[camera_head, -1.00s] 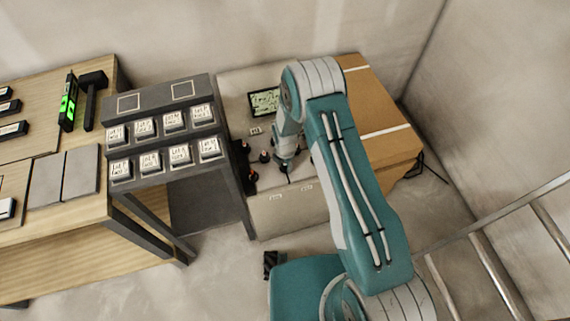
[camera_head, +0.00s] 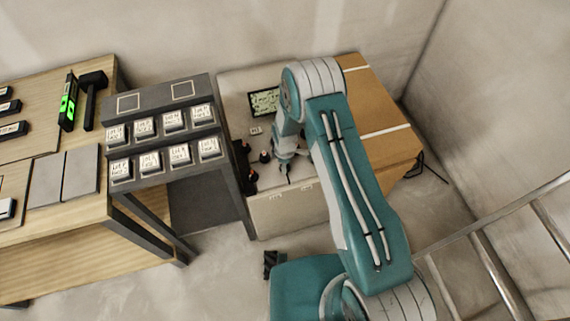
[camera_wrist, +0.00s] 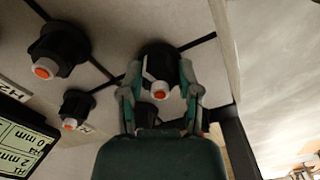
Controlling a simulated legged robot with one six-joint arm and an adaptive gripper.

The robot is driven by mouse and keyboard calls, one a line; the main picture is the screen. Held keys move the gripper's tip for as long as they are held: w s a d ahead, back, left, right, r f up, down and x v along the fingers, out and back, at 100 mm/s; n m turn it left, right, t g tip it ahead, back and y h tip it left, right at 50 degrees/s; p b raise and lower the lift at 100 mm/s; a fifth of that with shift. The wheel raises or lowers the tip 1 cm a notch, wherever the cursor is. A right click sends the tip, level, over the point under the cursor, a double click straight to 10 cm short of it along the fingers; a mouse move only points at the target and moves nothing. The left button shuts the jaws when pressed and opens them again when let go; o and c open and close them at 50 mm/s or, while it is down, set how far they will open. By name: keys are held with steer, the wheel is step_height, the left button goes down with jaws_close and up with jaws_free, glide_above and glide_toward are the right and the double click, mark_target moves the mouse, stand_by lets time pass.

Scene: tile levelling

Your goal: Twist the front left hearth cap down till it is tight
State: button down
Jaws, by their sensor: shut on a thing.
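My gripper (camera_wrist: 160,72) is shut on a black cap (camera_wrist: 154,52), with one finger on each side of it. A white stem with an orange tip stands up at the middle of this cap. In the head view my gripper (camera_head: 285,166) is small, at the front part of the pale tiled surface (camera_head: 290,205), and the cap in it is mostly hidden. Which hearth position this cap has cannot be read here. Another black cap (camera_wrist: 62,48) with an orange tip stands to the left in the wrist view, and a smaller one (camera_wrist: 75,108) stands below it.
A lit display (camera_wrist: 20,140) shows millimetre values; it also shows in the head view (camera_head: 264,102). A grey rack (camera_head: 160,91) of labelled blocks stands left of the tiled surface. A cardboard box (camera_head: 372,118) lies to the right. A metal rail (camera_head: 485,262) is at lower right.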

steer(key=m, duration=0.4)
steer(key=shift+w+a+m, duration=0.1)
steer(key=shift+m, duration=0.2)
steer(key=m, duration=1.4)
steer(key=shift+m, duration=0.3)
steer(key=m, duration=0.7)
steer(key=shift+w, duration=0.1)
steer(key=m, duration=0.6)
steer(key=shift+r+m, duration=0.1)
steer(key=shift+m, duration=0.2)
